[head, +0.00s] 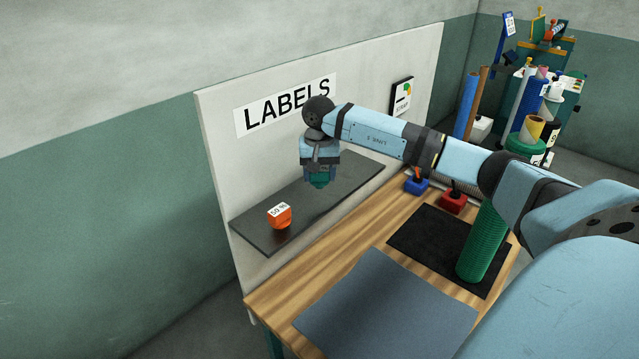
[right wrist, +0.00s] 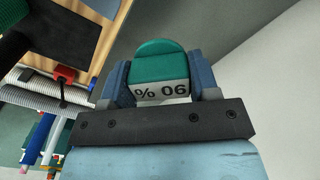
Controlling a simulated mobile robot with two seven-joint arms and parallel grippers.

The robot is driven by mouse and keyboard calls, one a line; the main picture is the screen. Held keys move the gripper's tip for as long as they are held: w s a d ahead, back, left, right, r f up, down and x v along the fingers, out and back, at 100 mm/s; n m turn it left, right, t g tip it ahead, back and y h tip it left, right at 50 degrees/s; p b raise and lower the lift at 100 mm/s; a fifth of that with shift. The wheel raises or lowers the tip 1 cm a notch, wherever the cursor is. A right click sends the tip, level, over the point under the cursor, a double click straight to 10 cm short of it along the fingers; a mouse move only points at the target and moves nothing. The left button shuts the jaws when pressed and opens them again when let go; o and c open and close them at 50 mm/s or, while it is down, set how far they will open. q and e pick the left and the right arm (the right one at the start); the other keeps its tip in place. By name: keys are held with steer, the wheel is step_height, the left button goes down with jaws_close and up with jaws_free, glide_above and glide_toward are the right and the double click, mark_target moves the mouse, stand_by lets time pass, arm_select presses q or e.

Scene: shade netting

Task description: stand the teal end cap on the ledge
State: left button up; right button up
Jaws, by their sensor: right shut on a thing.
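My right gripper (head: 320,174) points down in front of the dark ledge (head: 340,182) on the board, shut on the teal end cap (head: 320,181). In the right wrist view the teal end cap (right wrist: 160,50) sits between the two blue fingers of the gripper (right wrist: 160,75), with a white label reading "90 %" upside down. In the head view the cap shows only as a small teal piece below the fingers, over the ledge's middle. I cannot tell whether it touches the ledge. My left gripper is not in view.
An orange end cap (head: 281,219) with a white label stands near the ledge's left end. Below is a wooden bench (head: 340,248) with a grey sheet (head: 385,305), a black mat (head: 430,235), a green mesh roll (head: 482,240), and blue (head: 417,184) and red (head: 453,201) items.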

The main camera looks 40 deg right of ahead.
mark_target(319, 185)
step_height(319, 185, down, 4)
steer(key=shift+r+p, duration=0.2)
steer(key=shift+p, duration=0.15)
steer(key=shift+f, duration=0.2)
steer(key=shift+f+b, duration=0.2)
steer(key=shift+b, duration=0.1)
steer(key=o, duration=1.2)
steer(key=shift+r, duration=0.2)
